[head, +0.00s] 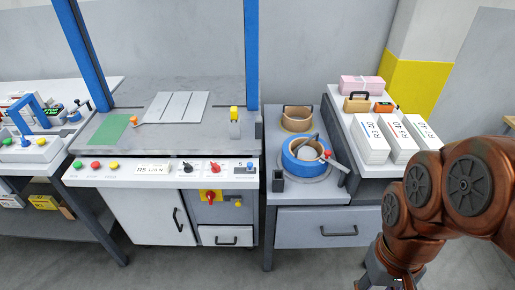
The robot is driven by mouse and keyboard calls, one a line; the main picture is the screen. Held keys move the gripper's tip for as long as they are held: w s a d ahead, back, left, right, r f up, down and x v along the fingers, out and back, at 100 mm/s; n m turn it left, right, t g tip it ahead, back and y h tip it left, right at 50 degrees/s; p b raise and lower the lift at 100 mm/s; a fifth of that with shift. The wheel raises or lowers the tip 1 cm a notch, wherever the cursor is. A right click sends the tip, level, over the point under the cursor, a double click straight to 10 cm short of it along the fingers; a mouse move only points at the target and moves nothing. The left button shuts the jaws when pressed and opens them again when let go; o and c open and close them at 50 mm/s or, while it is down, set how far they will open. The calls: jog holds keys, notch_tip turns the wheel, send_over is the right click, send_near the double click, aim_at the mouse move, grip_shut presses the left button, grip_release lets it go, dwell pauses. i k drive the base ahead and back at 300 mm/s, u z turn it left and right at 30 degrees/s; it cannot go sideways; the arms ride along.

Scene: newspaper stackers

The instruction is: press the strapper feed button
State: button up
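The strapper (172,200) is a white cabinet with a grey top and blue arch posts, left of centre in the head view. A black knob, a red knob and a small blue button (250,166) are at the right. The labels are too small to tell which is the feed button. My gripper (400,283) shows only partly at the bottom edge, far right of the panel; its fingers are unclear.
A grey side cabinet (320,232) holds a blue strap roll (301,156) and a tan roll (297,118). A white table at right bears newspaper stacks (371,142) and a pink stack (361,85). A cluttered bench stands at left. Floor before the strapper is clear.

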aim_at(114, 165)
jog(key=z, duration=0.9)
jog(key=k, duration=0.95)
jog(key=u, duration=1.6)
